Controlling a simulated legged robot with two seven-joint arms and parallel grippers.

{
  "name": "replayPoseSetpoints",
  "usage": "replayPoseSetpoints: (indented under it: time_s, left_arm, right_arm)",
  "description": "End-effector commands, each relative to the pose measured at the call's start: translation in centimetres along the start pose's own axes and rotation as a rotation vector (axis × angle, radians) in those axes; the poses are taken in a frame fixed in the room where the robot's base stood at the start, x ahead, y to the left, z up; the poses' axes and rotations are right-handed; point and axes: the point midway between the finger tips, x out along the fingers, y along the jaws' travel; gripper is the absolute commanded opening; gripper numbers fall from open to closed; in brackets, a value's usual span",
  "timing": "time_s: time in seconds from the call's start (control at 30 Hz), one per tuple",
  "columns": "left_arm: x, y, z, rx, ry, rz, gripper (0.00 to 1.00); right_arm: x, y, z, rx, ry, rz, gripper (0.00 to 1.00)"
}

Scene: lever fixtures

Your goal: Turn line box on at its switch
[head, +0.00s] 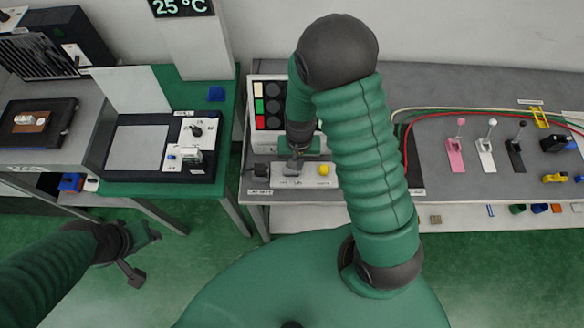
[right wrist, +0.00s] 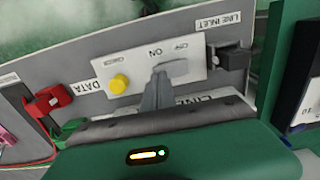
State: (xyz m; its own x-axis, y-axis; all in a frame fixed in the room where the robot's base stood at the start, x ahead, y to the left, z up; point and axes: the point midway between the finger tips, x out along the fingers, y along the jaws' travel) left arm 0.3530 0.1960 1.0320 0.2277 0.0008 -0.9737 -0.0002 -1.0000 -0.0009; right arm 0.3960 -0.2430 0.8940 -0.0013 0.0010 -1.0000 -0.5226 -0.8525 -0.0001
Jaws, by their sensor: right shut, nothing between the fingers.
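The line box (head: 271,88) stands at the left end of the grey bench, with coloured squares on its upright panel. Its white switch plate (right wrist: 192,50) has ON lettering and a yellow knob (right wrist: 118,84); the knob also shows in the head view (head: 323,170). My right gripper (head: 294,168) is shut and empty, pointing down at the plate. In the right wrist view its fingertips (right wrist: 160,72) are at the grey switch slot (right wrist: 174,67) beside ON. The fingers hide part of the switch; I cannot tell its position or contact. My left gripper (head: 143,254) is open over the floor.
A black LINE INLET connector (right wrist: 232,57) sits beside the plate, and a red connector (right wrist: 48,100) lies near DATA. Pink, white and black levers (head: 485,150) stand right on the bench. A green table (head: 225,120) with a lidded device is left.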

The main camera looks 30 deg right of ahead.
Motion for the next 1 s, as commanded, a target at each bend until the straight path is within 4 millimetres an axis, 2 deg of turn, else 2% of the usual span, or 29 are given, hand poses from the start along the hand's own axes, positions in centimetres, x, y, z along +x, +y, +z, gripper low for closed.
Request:
replayPoseSetpoints:
  time_s: [1.0]
  left_arm:
    - [1.0,0.0,0.2,0.000,0.000,0.000,0.46]
  right_arm:
    - [1.4,0.0,0.0,0.000,0.001,0.000,0.00]
